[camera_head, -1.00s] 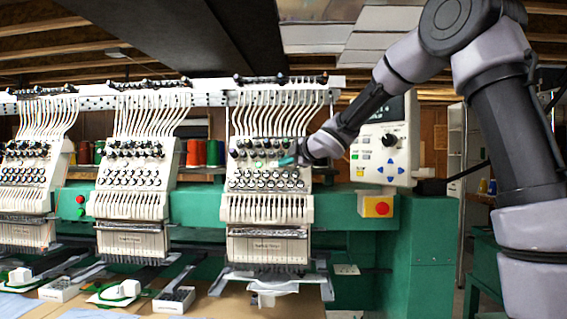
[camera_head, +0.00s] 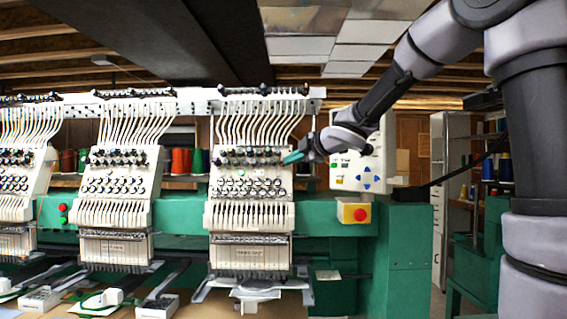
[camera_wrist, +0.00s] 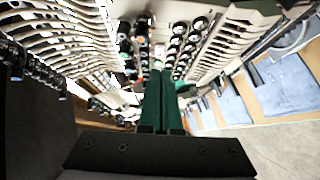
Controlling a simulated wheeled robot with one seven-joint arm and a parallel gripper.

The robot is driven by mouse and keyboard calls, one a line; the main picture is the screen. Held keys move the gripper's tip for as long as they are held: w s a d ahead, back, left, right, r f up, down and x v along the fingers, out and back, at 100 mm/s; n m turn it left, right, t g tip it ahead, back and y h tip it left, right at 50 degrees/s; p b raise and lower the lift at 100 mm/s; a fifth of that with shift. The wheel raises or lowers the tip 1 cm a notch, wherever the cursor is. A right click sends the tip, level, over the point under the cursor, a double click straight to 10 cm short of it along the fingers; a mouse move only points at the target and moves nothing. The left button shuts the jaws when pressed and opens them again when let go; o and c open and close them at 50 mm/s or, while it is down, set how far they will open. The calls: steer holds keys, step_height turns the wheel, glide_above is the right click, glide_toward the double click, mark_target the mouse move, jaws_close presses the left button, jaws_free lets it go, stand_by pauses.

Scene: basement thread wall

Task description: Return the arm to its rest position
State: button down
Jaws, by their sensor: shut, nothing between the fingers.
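My arm reaches in from the right edge of the head view and bends down to the left. My gripper (camera_head: 292,158) is at its end, with teal-green fingers pointing left. The fingers are shut together and hold nothing. They are in front of or close beside the knob panel of the rightmost embroidery head (camera_head: 248,185); whether they touch it I cannot tell. In the wrist view the two green fingers (camera_wrist: 160,98) lie side by side, pointing at rows of dark knobs and white thread guides.
The control panel (camera_head: 358,165) with a dial is right behind my wrist. A red button on a yellow box (camera_head: 354,213) sits below it. More embroidery heads (camera_head: 117,190) stand to the left. A shelf with thread spools (camera_head: 488,170) is at the right. The ceiling is above my arm.

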stand_by(0.4)
steer(key=s+d+m+h, duration=0.5)
steer(key=d+m, duration=0.3)
steer(key=d, duration=0.2)
steer(key=s+d+m+h, duration=0.4)
steer(key=s+d+m, duration=0.2)
steer(key=d+m, duration=0.3)
steer(key=s+f+m+g, duration=0.1)
steer(key=s+f+m, duration=0.2)
steer(key=s, duration=0.3)
steer(key=s+d+f+m+g+y, duration=0.1)
steer(key=s+f+m+g, duration=0.1)
steer(key=s, duration=0.4)
steer(key=s+d+f+m+g+y, duration=0.1)
steer(key=s+f+m, duration=0.4)
steer(key=s, duration=0.2)
steer(key=shift+d+f+g, duration=0.25)
steer(key=shift+g, duration=0.05)
